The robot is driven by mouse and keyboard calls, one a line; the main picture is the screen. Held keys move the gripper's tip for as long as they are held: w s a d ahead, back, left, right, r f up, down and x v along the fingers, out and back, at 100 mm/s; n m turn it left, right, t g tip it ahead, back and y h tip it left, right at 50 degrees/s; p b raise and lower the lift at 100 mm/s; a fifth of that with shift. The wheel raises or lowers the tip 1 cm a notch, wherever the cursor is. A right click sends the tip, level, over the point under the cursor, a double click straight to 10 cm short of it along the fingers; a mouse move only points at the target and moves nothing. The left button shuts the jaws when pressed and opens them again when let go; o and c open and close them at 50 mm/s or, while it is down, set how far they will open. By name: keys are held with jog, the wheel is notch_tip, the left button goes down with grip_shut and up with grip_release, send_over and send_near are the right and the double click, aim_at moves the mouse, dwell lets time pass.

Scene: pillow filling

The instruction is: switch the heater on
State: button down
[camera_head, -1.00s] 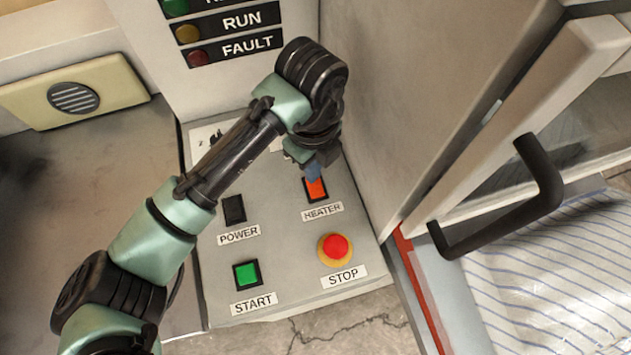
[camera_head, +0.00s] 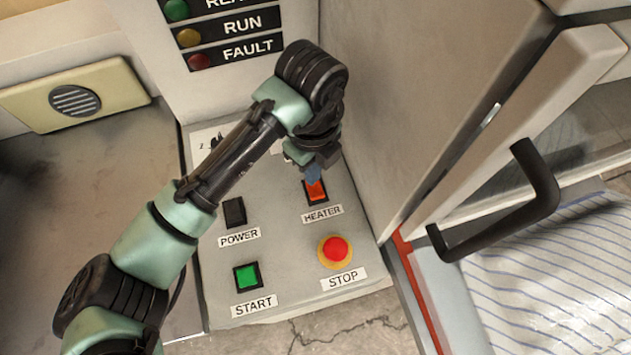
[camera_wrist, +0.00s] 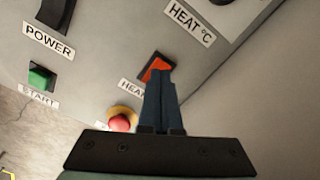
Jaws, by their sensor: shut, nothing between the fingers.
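The heater switch (camera_head: 316,192) is an orange-red rocker in a black frame above the HEATER label, on the upper right of the grey control panel. It also shows in the wrist view (camera_wrist: 155,66), partly hidden by my fingertips. My gripper (camera_head: 313,174) is shut and empty, its blue fingers at the upper edge of the switch. In the wrist view my gripper (camera_wrist: 162,80) has its tips over the switch's lower right part. Whether the tips touch the rocker I cannot tell. The rocker's tilt is not clear.
A black POWER switch (camera_head: 234,211), a green START button (camera_head: 246,275) and a red STOP button (camera_head: 336,250) share the panel. The wrist view shows a HEAT °C label (camera_wrist: 190,22). A cabinet with a black handle (camera_head: 510,205) stands to the right.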

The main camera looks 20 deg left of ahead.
notch_tip(320, 180, up, 6)
jog(key=p, duration=0.4)
jog(key=shift+f, duration=0.15)
jog(key=shift+s, duration=0.1)
dwell(0.4)
